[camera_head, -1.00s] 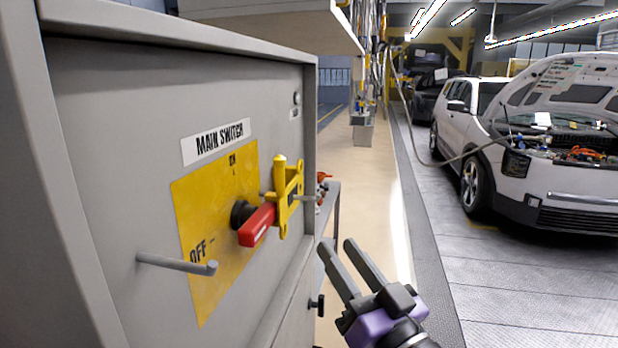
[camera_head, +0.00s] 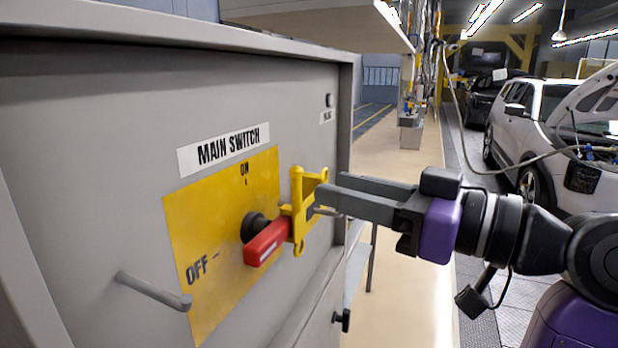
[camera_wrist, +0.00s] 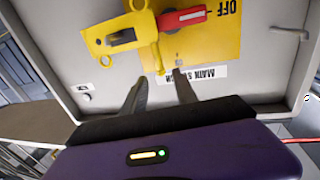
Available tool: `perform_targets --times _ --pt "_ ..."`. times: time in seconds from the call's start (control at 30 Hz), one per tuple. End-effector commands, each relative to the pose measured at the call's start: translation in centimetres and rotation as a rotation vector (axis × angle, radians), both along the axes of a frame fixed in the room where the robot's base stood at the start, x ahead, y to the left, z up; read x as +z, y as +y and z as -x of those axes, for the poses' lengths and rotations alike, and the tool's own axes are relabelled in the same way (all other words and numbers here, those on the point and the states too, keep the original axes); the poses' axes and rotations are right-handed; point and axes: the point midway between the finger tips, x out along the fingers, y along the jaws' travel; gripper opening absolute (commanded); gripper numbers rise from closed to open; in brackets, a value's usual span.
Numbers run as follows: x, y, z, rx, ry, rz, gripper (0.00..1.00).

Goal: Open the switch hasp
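The yellow switch hasp (camera_head: 298,215) sits at the red switch handle (camera_head: 267,241) on the grey cabinet front. In the wrist view, the hasp (camera_wrist: 112,40) lies above and left of my fingertips, with the red handle (camera_wrist: 183,18) to its right. My gripper (camera_head: 328,187) is to the right of the hasp in the head view, its fingertips close to it and partly overlapping its edge. The two fingers are spread, with bare panel between them in the wrist view (camera_wrist: 157,92). I cannot tell whether a finger touches the hasp.
A grey rod (camera_head: 152,291) sticks out of the cabinet at lower left. The yellow plate (camera_head: 205,230) behind the switch is marked ON and OFF. A beige shelf (camera_head: 310,25) overhangs behind the cabinet. The floor aisle to the right is clear; a white car (camera_head: 528,125) stands beyond.

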Motion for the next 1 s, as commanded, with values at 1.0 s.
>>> perform_targets --times 1.0 --pt "-0.3 6.7 -4.0 0.0 -0.002 0.012 0.27"
